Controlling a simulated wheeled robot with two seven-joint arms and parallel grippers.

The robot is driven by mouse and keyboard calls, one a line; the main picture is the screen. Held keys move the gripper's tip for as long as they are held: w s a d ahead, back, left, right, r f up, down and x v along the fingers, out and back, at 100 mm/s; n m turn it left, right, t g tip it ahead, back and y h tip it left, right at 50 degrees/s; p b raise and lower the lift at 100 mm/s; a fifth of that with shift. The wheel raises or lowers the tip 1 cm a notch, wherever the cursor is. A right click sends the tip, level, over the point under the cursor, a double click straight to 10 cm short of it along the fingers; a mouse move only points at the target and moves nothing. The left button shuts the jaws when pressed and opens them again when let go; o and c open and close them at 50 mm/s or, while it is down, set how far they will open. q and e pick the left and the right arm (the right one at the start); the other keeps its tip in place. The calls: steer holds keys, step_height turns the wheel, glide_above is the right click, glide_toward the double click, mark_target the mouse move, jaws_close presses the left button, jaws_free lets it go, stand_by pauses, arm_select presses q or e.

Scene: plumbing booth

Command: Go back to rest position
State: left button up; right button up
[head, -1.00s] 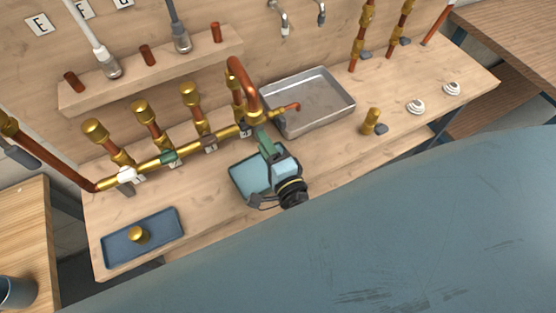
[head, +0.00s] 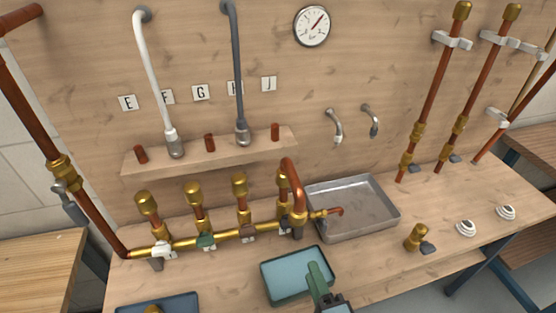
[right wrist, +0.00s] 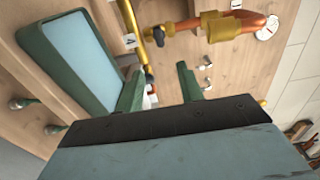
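My right gripper (head: 318,275) is low in the head view, over the small teal tray (head: 275,290) on the bench. The right wrist view shows its two green fingers (right wrist: 158,88) apart with nothing between them, and the teal tray (right wrist: 33,40) beside them at upper left. My left gripper is not in view. The brass manifold (head: 215,239) with several capped risers stands on the bench behind the tray.
A metal pan (head: 395,222) stands right of the manifold. A brass fitting (head: 417,236) and white round pieces (head: 466,228) are farther right. A blue tray (head: 185,301) is cut off at lower left. A gauge (head: 311,25) hangs on the wall.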

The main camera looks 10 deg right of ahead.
steer(key=a+n+g+y, duration=0.5)
steer(key=n+g+y, duration=0.1)
steer(key=n, duration=0.6)
steer(key=s+d+n+g+h, duration=0.6)
steer(key=s+d+n+g, duration=0.2)
steer(key=s+d, duration=0.3)
step_height(320, 180, down, 27)
steer(key=d+g+b, duration=0.1)
steer(key=g+b, duration=0.1)
steer(key=s+d+f+g+b, duration=0.1)
steer(key=s+d+f+b, duration=0.1)
steer(key=s+f, duration=1.5)
steer(key=shift+s+d+f+h, duration=0.25)
steer(key=shift+d+h, duration=0.05)
steer(key=shift+d, duration=0.2)
